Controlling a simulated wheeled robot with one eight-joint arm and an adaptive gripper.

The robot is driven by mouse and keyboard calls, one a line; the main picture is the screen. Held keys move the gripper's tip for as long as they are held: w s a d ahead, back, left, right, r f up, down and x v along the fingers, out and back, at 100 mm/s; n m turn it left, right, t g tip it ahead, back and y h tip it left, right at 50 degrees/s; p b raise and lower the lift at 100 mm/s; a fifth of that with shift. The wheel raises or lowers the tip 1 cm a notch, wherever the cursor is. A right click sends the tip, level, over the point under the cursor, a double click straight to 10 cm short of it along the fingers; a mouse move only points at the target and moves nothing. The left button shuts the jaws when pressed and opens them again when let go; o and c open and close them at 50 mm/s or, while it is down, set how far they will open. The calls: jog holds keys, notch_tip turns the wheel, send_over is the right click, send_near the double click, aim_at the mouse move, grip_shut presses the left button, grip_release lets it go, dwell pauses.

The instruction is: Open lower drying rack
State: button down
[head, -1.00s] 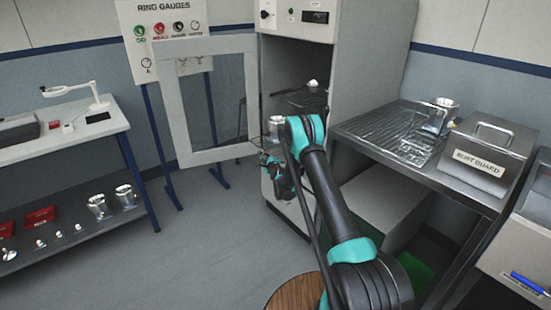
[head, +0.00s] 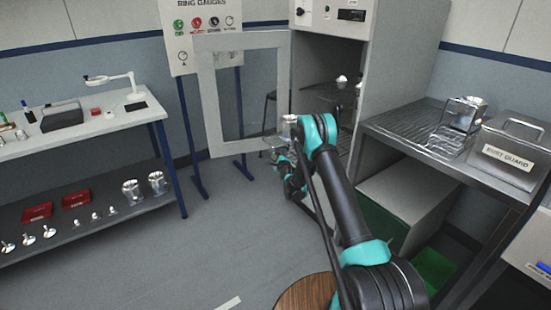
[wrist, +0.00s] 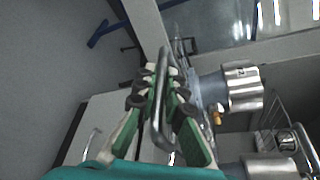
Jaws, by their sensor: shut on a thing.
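The lower drying rack (head: 273,141) is a wire shelf sticking out of the open front of the grey drying cabinet (head: 400,75). A shiny metal housing (head: 289,126) stands on it; the wrist view shows a housing close by (wrist: 243,88). In the wrist view, my gripper (wrist: 162,90) is shut on a looped metal handle (wrist: 161,70), with its green fingers on both sides. In the head view, my gripper (head: 288,178) is low in front of the cabinet, partly hidden by my arm, and its hold is unclear there.
The cabinet's windowed door (head: 207,95) stands open to the left. An upper rack (head: 335,95) with parts is inside. A steel bench with a lidded Rust Guard bin (head: 505,155) is at right. A workbench (head: 85,125) stands left. The floor (head: 190,250) between is clear.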

jog(key=c, duration=1.6)
grip_release()
jog(key=v, duration=0.7)
jog(key=shift+s, duration=0.25)
jog(key=s+d+r+n+g+h, duration=0.1)
jog(key=s+d+r+n+g, duration=0.2)
jog(key=s+r, duration=0.35)
jog(key=s+d+r+n, duration=0.3)
jog(key=s+r+n, duration=0.15)
jog(key=s, duration=0.25)
jog(key=s+d+r+n+g+h, duration=0.1)
jog(key=s+d+r+n+g, duration=0.1)
jog(key=s+d+r+n, duration=0.35)
jog(key=s+d+n+g+h, duration=0.1)
jog(key=s+d+n, duration=0.3)
jog(key=s, duration=1.4)
jog(key=s+d+n+g+h, duration=0.1)
jog(key=s+d+n+g, duration=0.3)
jog(key=s, duration=1.5)
jog(key=shift+d+f+g+h, duration=0.2)
jog(key=shift+f+g+h, duration=0.1)
jog(key=shift+h, duration=0.1)
